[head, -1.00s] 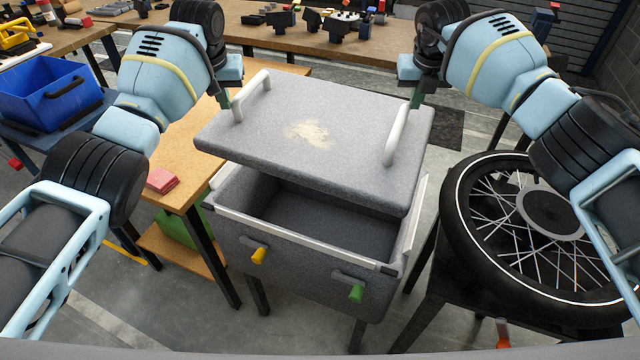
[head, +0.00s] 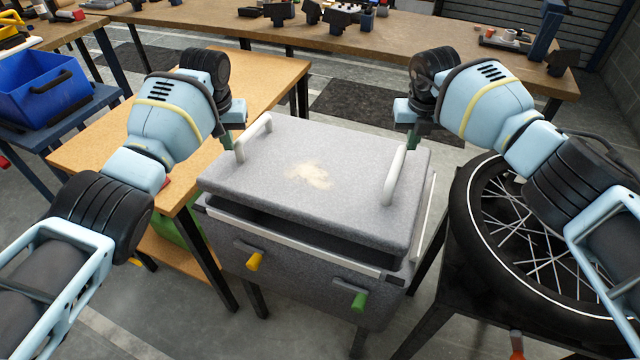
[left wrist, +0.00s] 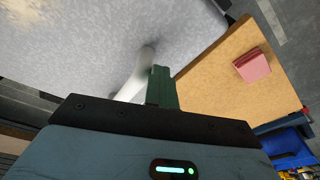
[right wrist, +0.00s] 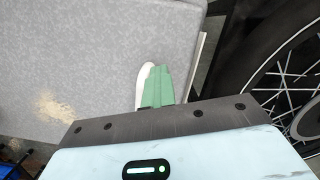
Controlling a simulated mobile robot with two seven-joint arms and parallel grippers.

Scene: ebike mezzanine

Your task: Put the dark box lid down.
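The dark box lid (head: 315,170) is a grey speckled slab with a pale worn patch and two white handles. It is over the grey box (head: 300,282), covering most of its opening. A dark gap shows between the lid's front edge and the box's front rim; the rear contact is hidden. My left gripper (head: 230,138) is shut on the left handle (head: 253,138), also seen in the left wrist view (left wrist: 137,75). My right gripper (head: 412,138) is shut on the right handle (head: 394,178), also seen in the right wrist view (right wrist: 144,85).
A wooden table (head: 265,75) stands left of and behind the box, with a pink block (left wrist: 252,65) on it. A spoked wheel (head: 468,230) lies on a dark stand close on the right. A blue bin (head: 40,90) is at far left. A long workbench (head: 400,37) runs across the back.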

